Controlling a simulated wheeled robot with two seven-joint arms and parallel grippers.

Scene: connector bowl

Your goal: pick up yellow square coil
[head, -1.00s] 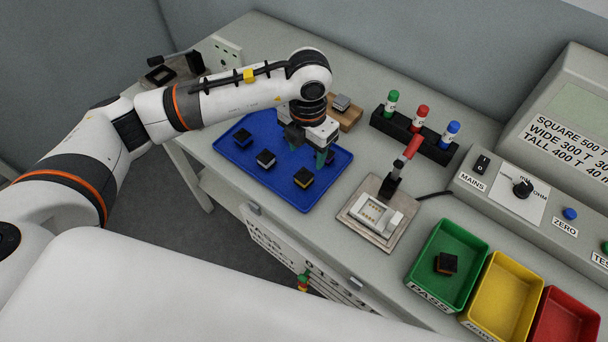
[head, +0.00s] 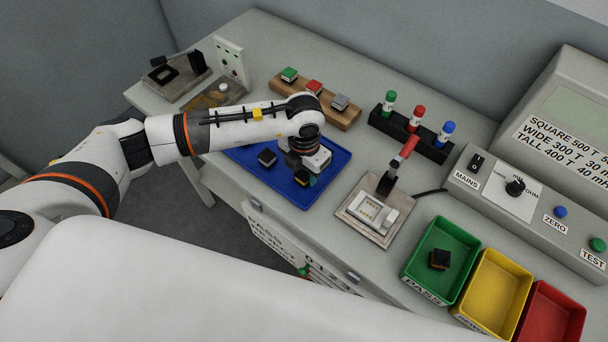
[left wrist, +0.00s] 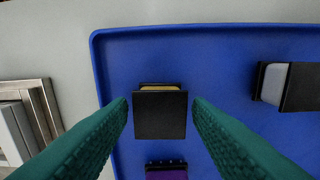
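The yellow square coil is a black block with a yellow band along one edge. It sits on the blue tray (head: 309,201), partly covered by my gripper in the head view (head: 300,179). In the left wrist view, the yellow coil (left wrist: 160,114) lies between the two green fingertips, with small gaps on both sides. My left gripper (head: 309,180) is open and empty just over it; it also shows in the left wrist view (left wrist: 160,106). My right gripper is not in view.
A coil with a pale band (left wrist: 287,86) lies to the right on the tray, and a purple one (left wrist: 167,172) lies close below. A test fixture (head: 372,213) stands right of the tray. A green bin (head: 440,262) holds a dark coil. Markers stand in a black rack (head: 410,136).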

